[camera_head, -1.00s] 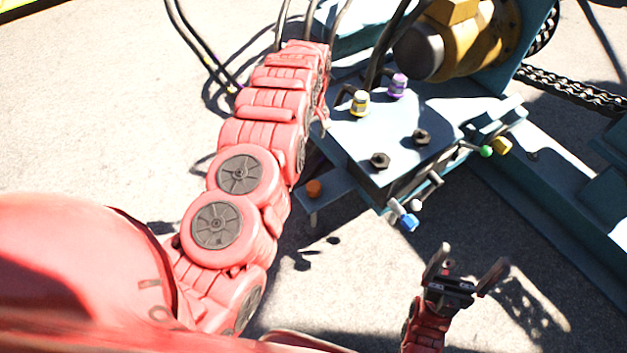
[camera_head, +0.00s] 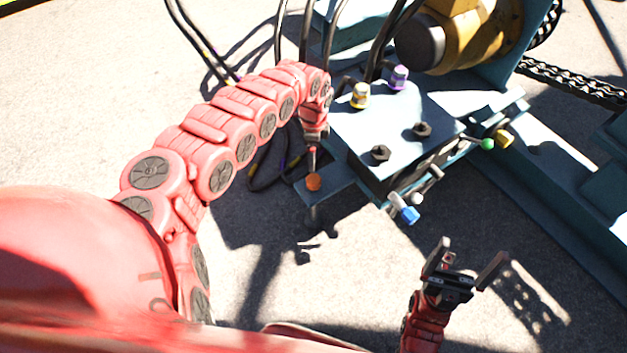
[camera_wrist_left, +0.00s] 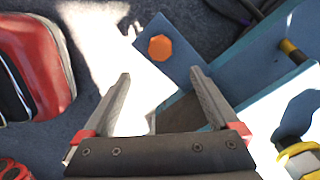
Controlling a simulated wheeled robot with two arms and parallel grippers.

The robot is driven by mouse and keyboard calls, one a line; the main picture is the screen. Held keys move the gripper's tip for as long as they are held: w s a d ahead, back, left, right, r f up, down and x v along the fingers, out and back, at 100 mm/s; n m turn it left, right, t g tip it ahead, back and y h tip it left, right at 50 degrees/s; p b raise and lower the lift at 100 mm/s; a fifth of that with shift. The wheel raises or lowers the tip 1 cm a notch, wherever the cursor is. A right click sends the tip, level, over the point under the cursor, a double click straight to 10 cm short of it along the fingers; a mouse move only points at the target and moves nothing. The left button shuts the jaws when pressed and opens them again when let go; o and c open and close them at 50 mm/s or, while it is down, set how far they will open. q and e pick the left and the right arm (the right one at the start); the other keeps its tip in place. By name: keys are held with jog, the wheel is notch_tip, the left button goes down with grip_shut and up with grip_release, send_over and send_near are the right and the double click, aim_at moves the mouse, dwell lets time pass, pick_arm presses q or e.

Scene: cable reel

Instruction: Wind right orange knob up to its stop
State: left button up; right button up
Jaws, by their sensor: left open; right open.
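One orange knob (camera_head: 313,182) stands on a small blue plate at the near left corner of the machine. It also shows in the left wrist view (camera_wrist_left: 160,48) as an orange hexagonal top, just beyond my fingertips. My left gripper (camera_head: 312,162) is just above and behind the knob in the head view, pointing down. In the left wrist view my left gripper (camera_wrist_left: 160,76) is open and empty, its fingers spread to either side of the knob's line. My right gripper (camera_head: 464,260) is open and empty over the ground, away from the machine.
The blue machine block (camera_head: 400,125) carries a yellow knob (camera_head: 360,96), a purple knob (camera_head: 398,78) and dark bolts. Blue (camera_head: 409,215), green (camera_head: 488,144) and yellow (camera_head: 503,139) ends line its near side. Black hoses (camera_head: 305,35) rise behind my left arm. Ground in front is clear.

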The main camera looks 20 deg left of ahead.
aim_at(313, 179)
pick_arm(q)
notch_tip(313, 179, down, 13)
jog(key=b, duration=0.5)
jog(key=shift+f, duration=0.55)
jog(key=c, duration=1.4)
